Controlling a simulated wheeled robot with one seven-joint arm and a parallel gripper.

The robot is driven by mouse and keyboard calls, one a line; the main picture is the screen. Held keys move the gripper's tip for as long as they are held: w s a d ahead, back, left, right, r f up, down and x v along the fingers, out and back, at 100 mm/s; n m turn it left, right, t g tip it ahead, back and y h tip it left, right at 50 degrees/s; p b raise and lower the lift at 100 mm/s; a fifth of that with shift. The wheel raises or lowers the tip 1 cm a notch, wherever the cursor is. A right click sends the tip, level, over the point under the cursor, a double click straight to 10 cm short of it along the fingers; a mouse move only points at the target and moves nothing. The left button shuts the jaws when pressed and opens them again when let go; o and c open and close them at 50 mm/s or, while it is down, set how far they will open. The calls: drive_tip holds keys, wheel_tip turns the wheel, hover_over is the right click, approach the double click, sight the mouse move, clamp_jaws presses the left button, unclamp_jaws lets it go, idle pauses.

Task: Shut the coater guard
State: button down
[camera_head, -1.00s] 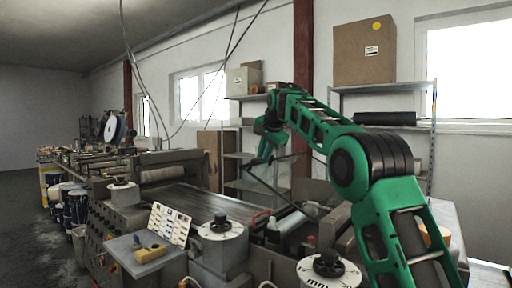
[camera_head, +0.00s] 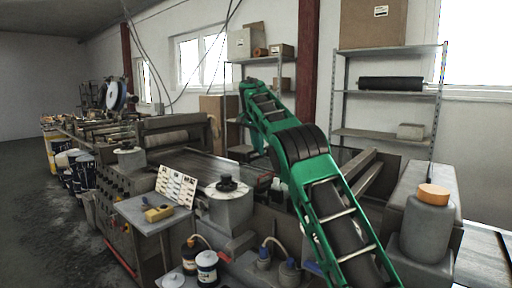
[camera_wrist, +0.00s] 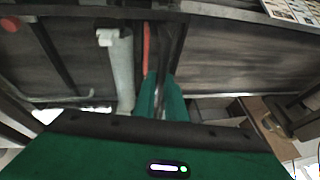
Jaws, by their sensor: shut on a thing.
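In the wrist view my gripper (camera_wrist: 160,95) shows as two green fingers closed around a dark bar (camera_wrist: 167,55), which looks like part of the coater guard. A red strip and a pale roller (camera_wrist: 122,70) lie beside it. In the head view my green arm reaches over the coater, and its far end is largely hidden behind its own links. Slanted grey guard-like bars (camera_head: 350,175) show just right of my arm. How far the guard stands open cannot be told.
The conveyor bed (camera_head: 200,168) runs to the left. A dial housing (camera_head: 230,203) and a sample card (camera_head: 176,186) stand in front. A grey bottle with an orange cap (camera_head: 428,225) is at right. Shelves (camera_head: 385,133) stand behind. The floor at far left is clear.

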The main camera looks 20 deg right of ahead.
drive_tip(key=shift+w+a+f, duration=0.3)
drive_tip(key=shift+a+f, duration=0.1)
drive_tip(key=shift+a, duration=0.3)
drive_tip(key=c, duration=1.8)
unclamp_jaws()
drive_tip(key=shift+w+f, duration=0.5)
drive_tip(key=shift+s+d+r, duration=0.15)
drive_tip(key=shift+d, duration=0.1)
drive_tip(key=shift+s+r, duration=0.1)
drive_tip(key=shift+d+r, duration=0.1)
drive_tip(key=shift+r, duration=0.05)
drive_tip(key=v, duration=0.6)
drive_tip(key=shift+w+r, duration=0.2)
drive_tip(key=shift+w, duration=0.1)
drive_tip(key=shift+s+r, duration=0.2)
drive_tip(key=shift+r, duration=0.25)
